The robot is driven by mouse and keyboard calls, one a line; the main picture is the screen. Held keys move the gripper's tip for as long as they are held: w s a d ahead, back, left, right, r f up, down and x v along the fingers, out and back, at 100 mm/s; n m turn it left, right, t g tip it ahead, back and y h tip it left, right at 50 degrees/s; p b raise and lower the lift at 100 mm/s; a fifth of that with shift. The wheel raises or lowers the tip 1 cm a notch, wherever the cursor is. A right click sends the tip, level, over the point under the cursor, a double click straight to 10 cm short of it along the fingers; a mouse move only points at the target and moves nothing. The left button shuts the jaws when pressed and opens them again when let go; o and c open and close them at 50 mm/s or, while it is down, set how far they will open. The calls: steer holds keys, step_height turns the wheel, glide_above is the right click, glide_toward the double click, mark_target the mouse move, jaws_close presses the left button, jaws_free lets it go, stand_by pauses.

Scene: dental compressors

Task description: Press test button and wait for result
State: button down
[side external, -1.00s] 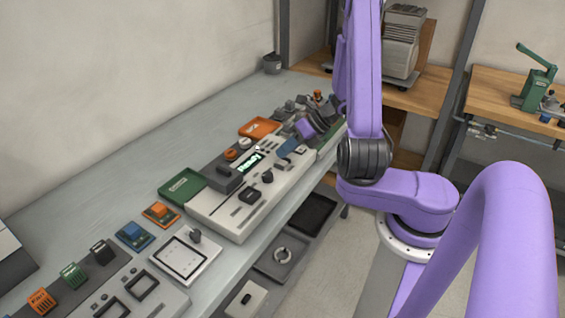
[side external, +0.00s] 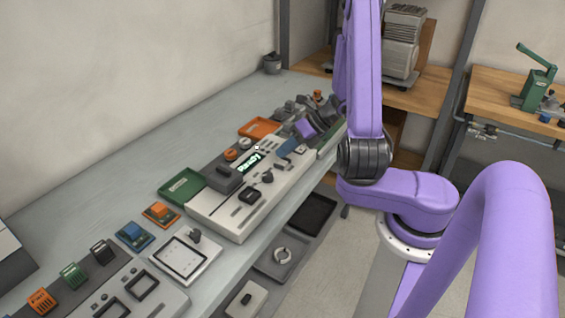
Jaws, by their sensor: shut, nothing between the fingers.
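The test station (side external: 228,212) is a light grey console on the bench. Its dark display (side external: 249,163) shows bright text that seems to read "Ready". Round orange-topped buttons (side external: 231,155) sit beside the display; I cannot tell which one is the test button. My gripper (side external: 298,138) is at the far right end of the console, small and partly hidden among dark parts. It is shut and empty. I cannot tell whether its tips touch the console. A blue part (side external: 286,147) lies on the console just in front of it.
A green tray (side external: 182,187) is left of the console and an orange tray (side external: 259,128) behind it. Small orange and blue modules (side external: 134,235), a white panel (side external: 185,259) and a fixture stand nearer. The bench's back left is clear.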

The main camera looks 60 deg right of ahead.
mark_target(286, 162)
steer(key=shift+f, duration=0.2)
steer(key=shift+f, duration=0.25)
steer(key=shift+f, duration=0.45)
stand_by(0.8)
steer(key=shift+r, duration=0.15)
stand_by(0.3)
steer(key=shift+r, duration=0.75)
steer(key=shift+r, duration=2.5)
